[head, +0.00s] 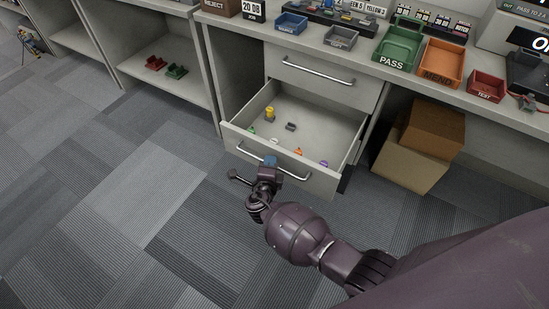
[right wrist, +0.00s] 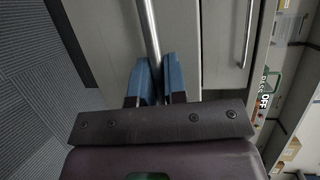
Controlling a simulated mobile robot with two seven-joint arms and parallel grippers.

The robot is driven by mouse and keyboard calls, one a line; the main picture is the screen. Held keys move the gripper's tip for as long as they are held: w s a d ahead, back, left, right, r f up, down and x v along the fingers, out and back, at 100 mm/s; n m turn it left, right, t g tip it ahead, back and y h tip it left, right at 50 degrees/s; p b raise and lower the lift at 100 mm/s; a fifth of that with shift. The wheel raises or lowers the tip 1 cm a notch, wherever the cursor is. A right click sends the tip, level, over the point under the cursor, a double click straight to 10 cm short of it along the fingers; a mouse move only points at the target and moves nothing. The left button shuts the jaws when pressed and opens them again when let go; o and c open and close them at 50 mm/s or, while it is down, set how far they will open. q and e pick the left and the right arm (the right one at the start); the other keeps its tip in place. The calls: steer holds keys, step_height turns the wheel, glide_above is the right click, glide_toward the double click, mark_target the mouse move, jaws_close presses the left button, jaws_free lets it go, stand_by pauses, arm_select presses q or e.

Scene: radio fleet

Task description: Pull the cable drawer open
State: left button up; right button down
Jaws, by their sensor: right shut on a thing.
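The cable drawer (head: 330,129) is the lower drawer of the grey cabinet and stands pulled out, its inside showing in the head view. Several small items lie in it, among them a yellow one (head: 269,114) and a dark one (head: 291,126). My right gripper (head: 268,162) is at the drawer's front, shut on its bar handle (head: 294,174). In the right wrist view the blue fingertips (right wrist: 159,82) sit on either side of the handle bar (right wrist: 149,30). My left gripper is not in view.
A shut upper drawer (head: 315,82) is above. Cardboard boxes (head: 411,162) stand on the floor to the right under the counter. Green (head: 398,49) and orange (head: 441,66) trays stand on the counter. The carpet at left is clear.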

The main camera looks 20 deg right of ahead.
steer(key=shift+s+a, duration=0.45)
steer(key=shift+a, duration=0.15)
steer(key=c, duration=1.5)
jaws_free()
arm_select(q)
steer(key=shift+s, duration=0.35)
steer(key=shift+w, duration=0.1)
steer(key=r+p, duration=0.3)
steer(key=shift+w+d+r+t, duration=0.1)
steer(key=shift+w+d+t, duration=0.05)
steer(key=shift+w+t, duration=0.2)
arm_select(e)
steer(key=v, duration=1.1)
